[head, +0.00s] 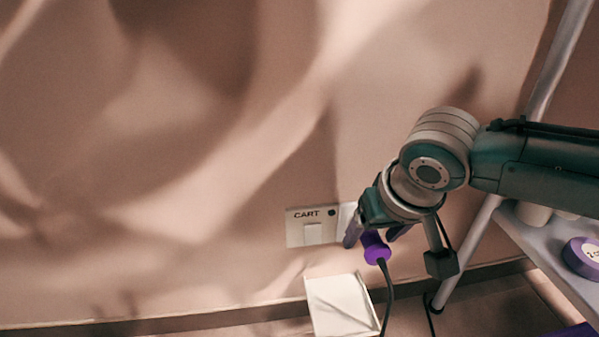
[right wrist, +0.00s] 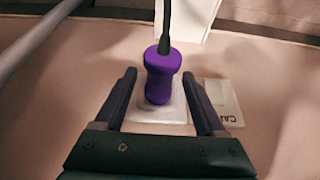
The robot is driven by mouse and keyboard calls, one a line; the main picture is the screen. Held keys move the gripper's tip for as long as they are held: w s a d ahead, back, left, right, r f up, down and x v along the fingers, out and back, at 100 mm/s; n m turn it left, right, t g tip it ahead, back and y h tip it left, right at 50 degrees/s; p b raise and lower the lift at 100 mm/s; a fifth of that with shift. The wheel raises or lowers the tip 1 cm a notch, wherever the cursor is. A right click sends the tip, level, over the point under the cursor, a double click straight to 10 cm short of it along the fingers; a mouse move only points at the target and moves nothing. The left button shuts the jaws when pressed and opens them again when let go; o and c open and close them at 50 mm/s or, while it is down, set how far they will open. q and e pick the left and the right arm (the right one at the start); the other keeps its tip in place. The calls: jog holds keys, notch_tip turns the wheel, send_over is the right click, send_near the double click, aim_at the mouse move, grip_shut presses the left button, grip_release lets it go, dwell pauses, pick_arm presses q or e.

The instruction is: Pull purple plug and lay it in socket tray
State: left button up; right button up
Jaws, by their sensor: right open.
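The purple plug (head: 376,249) sits at a white wall socket marked CART (head: 313,228), with a dark cord hanging down from it. In the right wrist view the plug (right wrist: 161,78) stands out from a white plate (right wrist: 157,115). My right gripper (head: 373,236) is open at the plug. In the right wrist view its two fingers (right wrist: 161,88) are on either side of the plug with gaps between. My left gripper is out of view.
A shelf or cart (head: 552,248) with a purple round item (head: 583,256) and white containers stands at the right. A slanted pole (head: 470,250) is close to my right arm. The wall left of the socket is clear.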

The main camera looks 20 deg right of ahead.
aim_at(382, 250)
jog(key=shift+c, duration=0.4)
grip_shut()
jog(key=shift+s+r+p, duration=0.1)
jog(key=shift+s+p, duration=0.2)
jog(key=shift+p, duration=0.15)
jog(key=shift+s+a+p, duration=0.2)
jog(key=shift+s+p, duration=0.4)
jog(key=shift+s+a+p, duration=0.15)
jog(key=shift+s+p, duration=0.45)
jog(key=shift+s+a+p, duration=0.25)
jog(key=shift+s+p, duration=0.6)
jog(key=shift+s, duration=0.1)
